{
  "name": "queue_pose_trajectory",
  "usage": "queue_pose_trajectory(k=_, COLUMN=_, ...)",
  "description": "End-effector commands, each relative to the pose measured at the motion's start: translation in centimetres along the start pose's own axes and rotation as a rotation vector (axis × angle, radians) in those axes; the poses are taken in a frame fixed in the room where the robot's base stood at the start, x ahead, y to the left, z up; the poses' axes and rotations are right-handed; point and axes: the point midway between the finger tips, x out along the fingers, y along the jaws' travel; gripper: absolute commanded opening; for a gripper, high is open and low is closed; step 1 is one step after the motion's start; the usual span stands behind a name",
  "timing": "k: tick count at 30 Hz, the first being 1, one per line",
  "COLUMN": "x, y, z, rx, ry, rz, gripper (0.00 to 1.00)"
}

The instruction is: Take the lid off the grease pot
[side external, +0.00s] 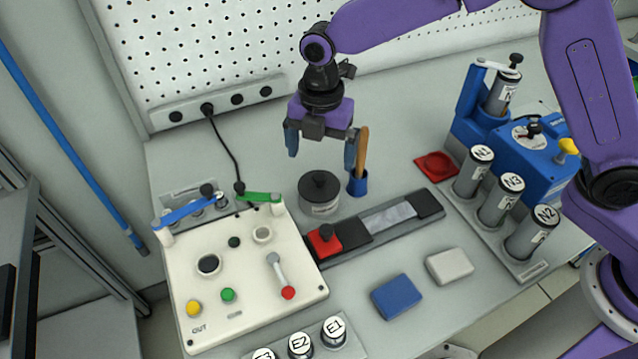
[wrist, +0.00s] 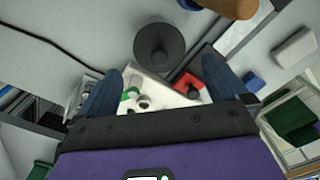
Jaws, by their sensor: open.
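The grease pot (side external: 320,208) is a short grey pot with a pale label, standing upright on the bench. Its dark lid (side external: 319,186) with a black knob sits on top. The lid also shows from above in the wrist view (wrist: 159,47), ahead of the fingers. My gripper (side external: 321,150) is open and empty, with blue fingers pointing down, above the pot and apart from it. In the wrist view my gripper (wrist: 160,85) shows its two fingers spread wide, with nothing between them touching.
A blue cup (side external: 358,186) with a wooden-handled tool (side external: 362,150) stands close right of the pot, near my right finger. A dark rail (side external: 360,232) with a red block (side external: 324,241) lies in front. A cream control panel (side external: 240,285) is at left. Bench behind the pot is clear.

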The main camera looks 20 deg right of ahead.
Motion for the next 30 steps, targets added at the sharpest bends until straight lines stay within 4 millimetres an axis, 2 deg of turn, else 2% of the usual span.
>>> queue_pose_trajectory(k=3, x=1.2, y=0.0, z=0.0, rx=0.0, ry=0.0, rz=-0.002, gripper=1.0)
queue_pose_trajectory(k=8, x=2.0, y=0.0, z=-0.1, rx=0.0, ry=0.0, rz=-0.001, gripper=1.0)
queue_pose_trajectory(k=18, x=6.3, y=0.2, z=-0.4, rx=0.001, ry=0.0, rz=-0.001, gripper=1.0)
queue_pose_trajectory(k=28, x=6.8, y=0.2, z=-0.4, rx=0.001, ry=0.0, rz=0.0, gripper=1.0)
queue_pose_trajectory(k=30, x=6.8, y=0.2, z=-0.4, rx=0.001, ry=0.0, rz=0.0, gripper=0.77)
